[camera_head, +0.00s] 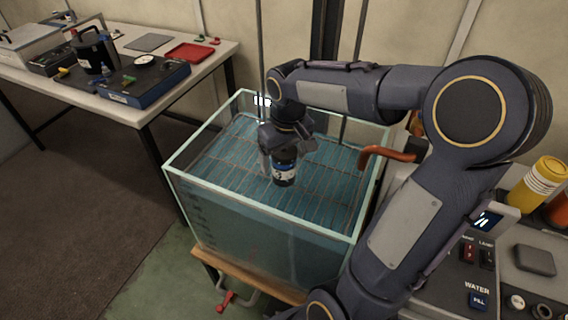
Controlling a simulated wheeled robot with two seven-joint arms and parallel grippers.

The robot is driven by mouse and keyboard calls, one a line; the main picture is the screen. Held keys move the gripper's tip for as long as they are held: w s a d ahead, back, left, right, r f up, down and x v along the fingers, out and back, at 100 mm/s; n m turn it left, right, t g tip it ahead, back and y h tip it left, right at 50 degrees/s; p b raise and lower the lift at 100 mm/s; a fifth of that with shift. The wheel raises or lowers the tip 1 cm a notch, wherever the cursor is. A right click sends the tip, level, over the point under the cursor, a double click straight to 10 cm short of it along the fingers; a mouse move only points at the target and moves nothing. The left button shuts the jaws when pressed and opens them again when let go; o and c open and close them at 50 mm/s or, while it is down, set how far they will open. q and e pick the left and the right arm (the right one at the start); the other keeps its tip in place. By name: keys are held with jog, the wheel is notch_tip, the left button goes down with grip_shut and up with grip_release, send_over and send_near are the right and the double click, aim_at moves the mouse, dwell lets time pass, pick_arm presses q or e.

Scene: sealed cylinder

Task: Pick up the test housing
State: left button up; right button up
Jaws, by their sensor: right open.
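The test housing appears to be the small dark cylinder (284,173) with a white and blue label, upright inside the glass water tank (207,187). My right gripper (284,152) reaches down into the tank from above, with its fingers on either side of the cylinder's upper part. The jaws are open. The cylinder's top is hidden by the gripper, and I cannot tell whether the fingers touch it. My left gripper is not in view.
A wire rack (225,160) lies inside the tank. The tank's glass walls surround the gripper. A white table (140,112) at the left holds a black pot-like vessel (92,50), a red tray (189,53) and a dark blue case (150,88). A control panel (450,290) and a yellow bottle (537,187) are at the right.

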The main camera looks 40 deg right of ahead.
jog(key=shift+f, duration=0.1)
jog(key=shift+c, duration=0.4)
jog(key=c, duration=1.2)
jog(key=shift+c, duration=1.2)
